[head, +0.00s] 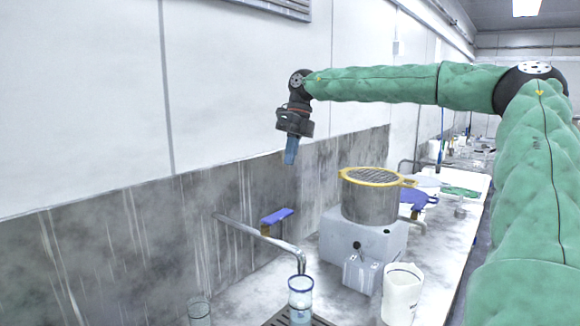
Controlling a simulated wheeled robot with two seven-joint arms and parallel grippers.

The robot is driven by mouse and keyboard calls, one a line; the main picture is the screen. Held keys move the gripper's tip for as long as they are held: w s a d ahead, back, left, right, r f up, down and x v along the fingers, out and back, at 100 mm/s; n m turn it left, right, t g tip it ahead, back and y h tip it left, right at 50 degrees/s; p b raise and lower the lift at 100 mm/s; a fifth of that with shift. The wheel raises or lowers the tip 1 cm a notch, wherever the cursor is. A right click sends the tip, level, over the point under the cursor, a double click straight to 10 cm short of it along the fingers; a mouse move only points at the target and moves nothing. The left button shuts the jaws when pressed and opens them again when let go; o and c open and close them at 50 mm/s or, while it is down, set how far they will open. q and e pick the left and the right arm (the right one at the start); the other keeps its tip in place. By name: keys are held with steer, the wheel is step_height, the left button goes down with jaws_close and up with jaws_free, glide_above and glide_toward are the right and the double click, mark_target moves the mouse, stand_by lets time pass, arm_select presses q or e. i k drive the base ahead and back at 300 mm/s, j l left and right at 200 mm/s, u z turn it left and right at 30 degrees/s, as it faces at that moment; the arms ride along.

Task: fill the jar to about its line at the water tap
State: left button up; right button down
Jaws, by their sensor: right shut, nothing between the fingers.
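A clear jar (300,304) with a blue rim stands upright under the spout of the water tap (262,236), on a dark slatted drain grate (276,321). It looks pale blue inside; I cannot tell its water level or its line clearly. The tap's pipe comes out of the stained wall panel. A blue lever (277,216) sits on a brown mount above and behind the pipe. My right gripper (290,158) is shut and empty, its blue fingers pointing down, high above the lever and apart from it. My left gripper is not in view.
Another clear glass vessel (199,311) stands left of the jar. A white pitcher (402,292) stands to its right. Behind is a grey machine (338,232) with a metal drum rimmed in yellow (372,177). The bench continues to the back right with blue and green items.

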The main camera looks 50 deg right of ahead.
mark_target(274, 219)
steer(key=k+z, duration=0.15)
steer(key=z, duration=0.25)
steer(key=k+l+z, duration=0.1)
steer(key=z, duration=0.3)
steer(key=k+l+z, duration=0.15)
steer(key=z, duration=0.55)
steer(key=i+j, duration=0.25)
steer(key=j, duration=0.25)
steer(key=k+l, duration=0.15)
steer(key=l, duration=0.15)
steer(key=k+l, duration=0.35)
steer(key=l, duration=0.3)
